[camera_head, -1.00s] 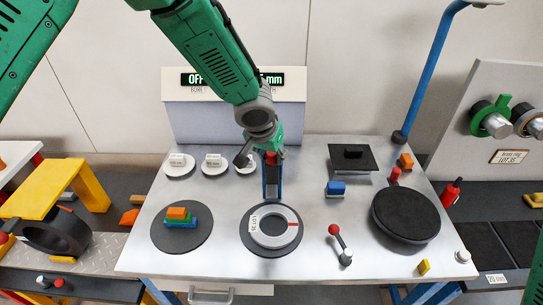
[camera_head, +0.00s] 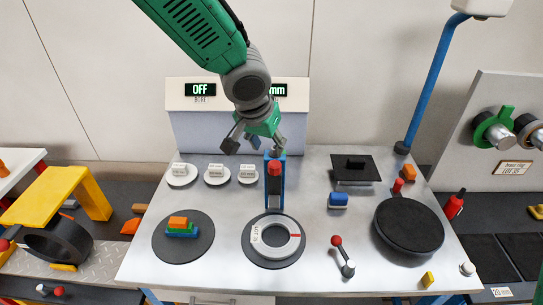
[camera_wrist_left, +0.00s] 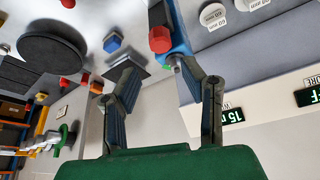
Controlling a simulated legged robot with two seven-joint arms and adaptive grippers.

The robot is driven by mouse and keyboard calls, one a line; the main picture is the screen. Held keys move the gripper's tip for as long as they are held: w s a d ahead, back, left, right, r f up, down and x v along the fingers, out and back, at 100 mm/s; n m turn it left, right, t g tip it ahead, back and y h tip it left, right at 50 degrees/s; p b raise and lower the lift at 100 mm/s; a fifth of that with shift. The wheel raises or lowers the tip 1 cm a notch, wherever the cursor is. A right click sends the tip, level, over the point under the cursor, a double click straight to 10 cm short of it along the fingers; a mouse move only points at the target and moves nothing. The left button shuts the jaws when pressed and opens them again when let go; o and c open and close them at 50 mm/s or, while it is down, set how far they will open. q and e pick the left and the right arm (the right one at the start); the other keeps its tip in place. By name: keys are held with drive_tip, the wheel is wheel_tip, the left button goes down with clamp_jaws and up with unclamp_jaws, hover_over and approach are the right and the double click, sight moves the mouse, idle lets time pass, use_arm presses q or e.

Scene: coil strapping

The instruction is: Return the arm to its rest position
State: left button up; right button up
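My left gripper (camera_head: 253,146) hangs in front of the display box, just above and behind the red-topped blue post (camera_head: 274,178). Its fingers are spread and nothing is between them. In the left wrist view my left gripper (camera_wrist_left: 160,68) also shows its two fingers apart and empty, with the red cap (camera_wrist_left: 160,40) of the post beyond the tips. My right gripper is not in view.
The display box (camera_head: 235,130) stands behind the steel table (camera_head: 310,230). Three white discs, a white ring (camera_head: 277,238) on a dark plate, coloured blocks (camera_head: 180,227) and a black disc (camera_head: 408,224) lie on it. A blue lamp pole (camera_head: 432,90) rises at right.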

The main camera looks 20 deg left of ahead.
use_arm(q)
drive_tip(key=shift+v, duration=0.9)
drive_tip(key=s+a+f+g, duration=0.1)
drive_tip(key=s+f, duration=0.5)
drive_tip(key=f, duration=0.1)
drive_tip(key=s+f+g+h, duration=0.1)
drive_tip(key=s+f, duration=0.5)
drive_tip(key=f, duration=0.1)
drive_tip(key=s+a+f+n+g+h, duration=0.1)
drive_tip(key=s+f, duration=0.4)
drive_tip(key=f, duration=0.3)
drive_tip(key=shift+s+a+g, duration=0.3)
drive_tip(key=shift+s, duration=0.1)
drive_tip(key=s+a+f+g+y, duration=0.1)
drive_tip(key=s+a+f, duration=0.35)
drive_tip(key=s, duration=0.45)
drive_tip(key=s+a+f+y, duration=0.1)
drive_tip(key=s+a+f, duration=0.3)
drive_tip(key=s, duration=0.5)
drive_tip(key=w+f+b, duration=0.3)
drive_tip(key=f+b, duration=0.7)
drive_tip(key=b, duration=0.2)
drive_tip(key=shift+d+f+t, duration=0.3)
